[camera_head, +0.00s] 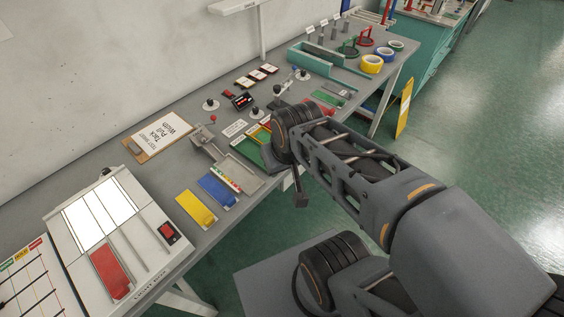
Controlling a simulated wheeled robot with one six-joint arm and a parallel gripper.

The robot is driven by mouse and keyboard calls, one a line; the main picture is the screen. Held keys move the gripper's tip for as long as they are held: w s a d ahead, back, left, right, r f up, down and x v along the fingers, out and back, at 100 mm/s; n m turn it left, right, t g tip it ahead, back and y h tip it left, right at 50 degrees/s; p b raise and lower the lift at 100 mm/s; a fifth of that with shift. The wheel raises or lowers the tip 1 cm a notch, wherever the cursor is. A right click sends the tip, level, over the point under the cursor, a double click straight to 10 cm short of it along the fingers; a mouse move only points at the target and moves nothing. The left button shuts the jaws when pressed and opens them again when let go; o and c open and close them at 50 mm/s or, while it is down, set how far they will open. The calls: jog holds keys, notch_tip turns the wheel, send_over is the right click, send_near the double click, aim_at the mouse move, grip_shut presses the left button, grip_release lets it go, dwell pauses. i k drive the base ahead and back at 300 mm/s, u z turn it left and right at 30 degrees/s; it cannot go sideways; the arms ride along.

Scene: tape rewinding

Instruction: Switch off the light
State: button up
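A pale light box (147,266) lies at the near left of the bench. Its white panel (98,212) is bright and looks lit. A red switch in a dark housing (168,232) sits near the box's right edge. A red strip (110,270) lies on the box's front part. My arm reaches in from the right, and its dark joint is over the bench's front edge, well right of the switch. A small dark part (300,196) hangs below that joint and may belong to my gripper. The fingers are not clear, and nothing touches the switch.
Yellow (195,208) and blue (217,190) pieces lie on the bench between the light box and my arm. A clipboard (158,137) lies behind them. A teal tray (328,66) and tape rolls (372,64) are farther back. Green floor is open at the right.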

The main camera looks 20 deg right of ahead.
aim_at(167, 230)
jog(key=u, duration=0.7)
jog(key=k, duration=1.55)
jog(key=u, duration=0.4)
jog(key=i, duration=0.8)
jog(key=u, duration=0.65)
jog(key=i, duration=0.6)
jog(key=z, duration=0.1)
